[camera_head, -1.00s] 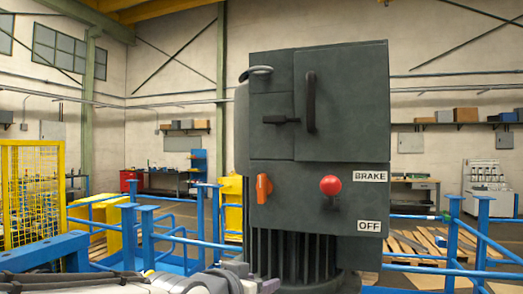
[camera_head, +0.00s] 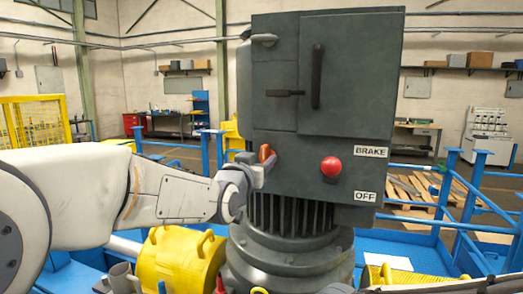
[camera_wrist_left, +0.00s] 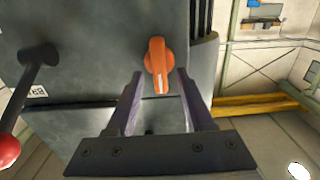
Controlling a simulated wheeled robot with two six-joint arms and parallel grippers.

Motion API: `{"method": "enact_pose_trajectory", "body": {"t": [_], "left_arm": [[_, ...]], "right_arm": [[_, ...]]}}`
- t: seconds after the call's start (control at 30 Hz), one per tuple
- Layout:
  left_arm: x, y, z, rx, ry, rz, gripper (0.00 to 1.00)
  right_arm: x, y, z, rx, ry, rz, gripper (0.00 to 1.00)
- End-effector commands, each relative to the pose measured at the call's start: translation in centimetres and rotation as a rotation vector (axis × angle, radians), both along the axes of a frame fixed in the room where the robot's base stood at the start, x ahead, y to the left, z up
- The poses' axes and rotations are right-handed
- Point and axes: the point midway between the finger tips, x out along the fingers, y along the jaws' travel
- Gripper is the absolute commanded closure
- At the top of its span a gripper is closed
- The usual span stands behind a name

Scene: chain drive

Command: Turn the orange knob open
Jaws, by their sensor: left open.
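The orange knob (camera_head: 266,153) is on the front of the dark grey cabinet (camera_head: 355,80), low on its left side. My left gripper (camera_head: 258,163) is at the knob and partly hides it in the head view. In the left wrist view the knob (camera_wrist_left: 157,58) has a long handle with a white mark at its lower end. The open fingers of my left gripper (camera_wrist_left: 160,75) stand on both sides of that lower end, with visible gaps. I cannot tell whether either finger touches it. My right gripper is not in view.
A red ball-ended lever (camera_head: 331,167) sticks out right of the knob, between the BRAKE label (camera_head: 371,151) and the OFF label (camera_head: 366,196). A yellow drum-like part (camera_head: 178,258) lies below my left arm. Blue railings (camera_head: 448,190) stand at the right.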

Motion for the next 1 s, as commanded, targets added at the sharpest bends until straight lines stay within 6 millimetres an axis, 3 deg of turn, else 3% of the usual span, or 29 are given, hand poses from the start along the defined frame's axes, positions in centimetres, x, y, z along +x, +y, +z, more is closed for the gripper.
{"method": "enact_pose_trajectory", "body": {"t": [0.4, 0.53, 0.57, 1.0], "left_arm": [[0.8, -0.2, -0.1, 0.000, 0.000, 0.000, 0.47], [0.8, -0.2, -0.1, 0.000, 0.000, 0.000, 0.97], [0.8, -0.2, -0.1, 0.000, 0.000, 0.000, 1.00], [0.8, -0.3, -0.3, 0.061, -0.021, 0.000, 1.00]], "right_arm": [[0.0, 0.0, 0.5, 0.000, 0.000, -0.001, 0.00], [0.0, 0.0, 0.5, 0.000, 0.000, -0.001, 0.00], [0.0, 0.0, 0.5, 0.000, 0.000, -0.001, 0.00], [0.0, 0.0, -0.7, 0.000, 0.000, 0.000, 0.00]]}}
